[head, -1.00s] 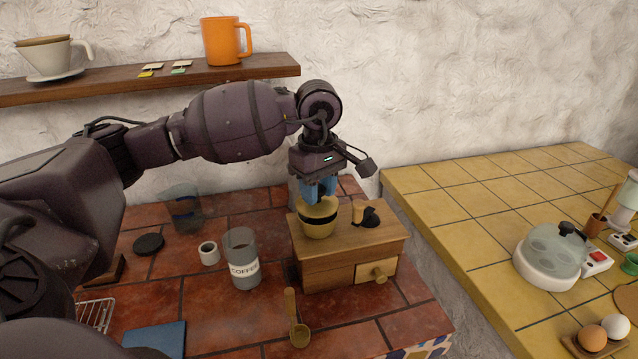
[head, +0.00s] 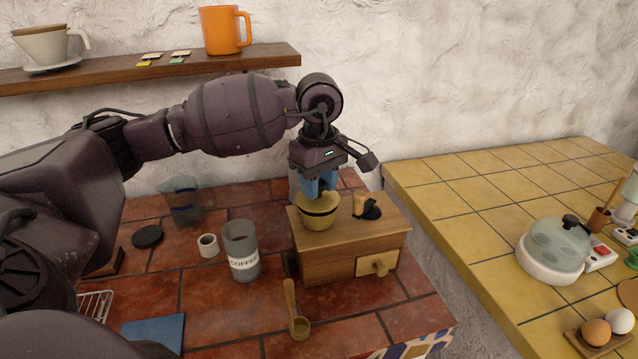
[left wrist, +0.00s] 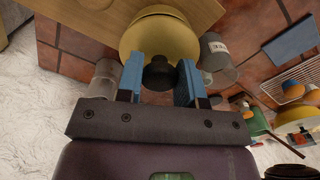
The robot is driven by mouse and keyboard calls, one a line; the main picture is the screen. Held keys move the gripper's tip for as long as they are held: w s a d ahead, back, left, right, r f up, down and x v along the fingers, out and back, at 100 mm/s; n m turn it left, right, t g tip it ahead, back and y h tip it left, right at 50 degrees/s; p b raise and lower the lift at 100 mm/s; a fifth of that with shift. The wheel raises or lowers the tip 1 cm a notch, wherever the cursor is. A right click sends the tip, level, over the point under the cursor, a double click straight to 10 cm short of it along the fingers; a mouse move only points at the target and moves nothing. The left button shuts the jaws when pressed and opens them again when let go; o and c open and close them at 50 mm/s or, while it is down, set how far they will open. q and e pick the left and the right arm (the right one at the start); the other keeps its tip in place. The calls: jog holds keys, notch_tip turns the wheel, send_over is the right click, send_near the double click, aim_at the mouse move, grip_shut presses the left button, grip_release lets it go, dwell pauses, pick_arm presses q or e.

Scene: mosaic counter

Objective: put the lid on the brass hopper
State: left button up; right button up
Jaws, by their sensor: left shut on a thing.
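The brass hopper (head: 317,222) sits on top of the wooden grinder box (head: 330,262). The brass lid (head: 309,204) is over the hopper mouth, with a thin dark band between them at the front. I cannot tell whether the lid touches the rim. My left gripper (head: 319,190) points down above the lid, its blue fingers shut on the lid's knob. In the left wrist view the dark knob (left wrist: 160,75) sits between the blue fingers and the yellow lid disc (left wrist: 158,38) hides most of the hopper. My right gripper is not in view.
The crank with its black part (head: 370,210) lies on the box, right of the hopper. The coffee jar (head: 242,256), white cup (head: 208,246), glass pitcher (head: 182,203) and scoop (head: 298,322) stand or lie nearby. A shelf (head: 150,68) is behind my arm.

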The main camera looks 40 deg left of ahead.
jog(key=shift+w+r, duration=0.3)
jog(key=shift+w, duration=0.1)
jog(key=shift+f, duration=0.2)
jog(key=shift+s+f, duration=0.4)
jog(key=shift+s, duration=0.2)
pick_arm(q)
jog(key=shift+f+b, duration=0.35)
jog(key=shift+b, duration=0.2)
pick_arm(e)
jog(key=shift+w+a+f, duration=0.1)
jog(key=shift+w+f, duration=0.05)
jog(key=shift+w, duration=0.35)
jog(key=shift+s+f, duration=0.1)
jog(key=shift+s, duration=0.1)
